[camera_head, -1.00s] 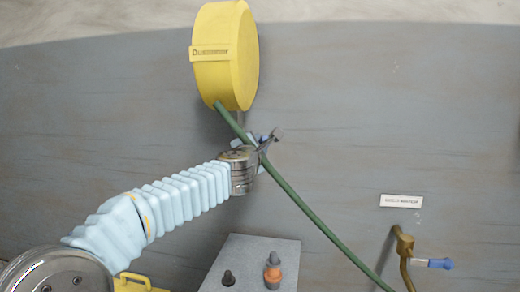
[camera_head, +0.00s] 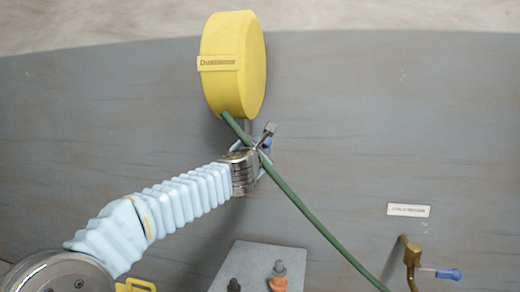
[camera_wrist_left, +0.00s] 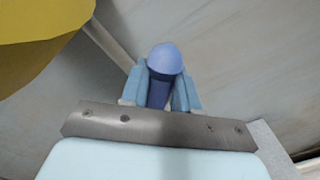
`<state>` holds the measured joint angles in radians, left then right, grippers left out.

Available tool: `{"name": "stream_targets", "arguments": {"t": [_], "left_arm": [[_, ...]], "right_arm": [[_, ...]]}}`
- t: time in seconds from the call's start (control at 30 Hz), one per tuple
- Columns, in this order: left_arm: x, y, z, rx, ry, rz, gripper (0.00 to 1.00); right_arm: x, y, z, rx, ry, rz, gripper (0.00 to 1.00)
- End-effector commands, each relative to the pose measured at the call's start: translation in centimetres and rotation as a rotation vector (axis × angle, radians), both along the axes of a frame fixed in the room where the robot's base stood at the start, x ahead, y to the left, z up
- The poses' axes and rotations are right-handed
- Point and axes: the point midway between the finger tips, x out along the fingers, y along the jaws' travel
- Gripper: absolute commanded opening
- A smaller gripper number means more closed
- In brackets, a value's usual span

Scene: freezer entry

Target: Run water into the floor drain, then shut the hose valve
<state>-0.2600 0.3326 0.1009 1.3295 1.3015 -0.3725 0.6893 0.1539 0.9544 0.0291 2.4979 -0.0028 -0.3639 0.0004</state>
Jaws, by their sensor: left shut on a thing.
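A yellow hose reel (camera_head: 250,70) is on the grey wall at top centre. A green hose (camera_head: 310,216) runs from it down to the right, past my left gripper. My left gripper (camera_head: 264,150) is below the reel at the hose. In the left wrist view its light blue fingers (camera_wrist_left: 160,85) are shut on a blue round-ended piece (camera_wrist_left: 165,60). A grey tip (camera_head: 269,129) sticks up there in the head view; whether it belongs to the held piece is unclear. A brass valve pipe (camera_head: 411,258) with a blue-ended lever (camera_head: 448,274) is at lower right. No drain or water shows. My right gripper is not in view.
A grey block (camera_head: 240,262) with a black peg (camera_head: 233,285) and an orange-and-grey peg (camera_head: 278,277) is at bottom centre. A yellow part (camera_head: 138,285) shows at bottom left. A small label (camera_head: 408,210) is above the valve. The wall between is bare.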

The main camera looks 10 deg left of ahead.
Motion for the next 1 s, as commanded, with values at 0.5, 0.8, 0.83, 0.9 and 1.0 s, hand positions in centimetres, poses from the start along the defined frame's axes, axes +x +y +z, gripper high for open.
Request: {"name": "stream_targets", "arguments": {"t": [0.5,0.8,0.83,0.9,1.0], "left_arm": [[-0.5,0.0,-0.1,0.001,0.000,0.000,0.51],[-6.7,0.0,-0.1,0.001,-0.002,-0.002,0.51],[-7.5,0.0,-0.1,0.000,-0.003,-0.001,0.51],[-9.1,0.0,-0.1,0.001,-0.001,-0.001,0.51],[-11.2,0.0,-0.1,0.001,-0.001,0.000,0.51]], "right_arm": [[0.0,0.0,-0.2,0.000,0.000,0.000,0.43],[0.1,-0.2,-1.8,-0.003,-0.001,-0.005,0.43],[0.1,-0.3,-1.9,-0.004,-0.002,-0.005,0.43],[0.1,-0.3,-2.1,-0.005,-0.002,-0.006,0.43],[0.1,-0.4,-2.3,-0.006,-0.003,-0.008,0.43]]}}
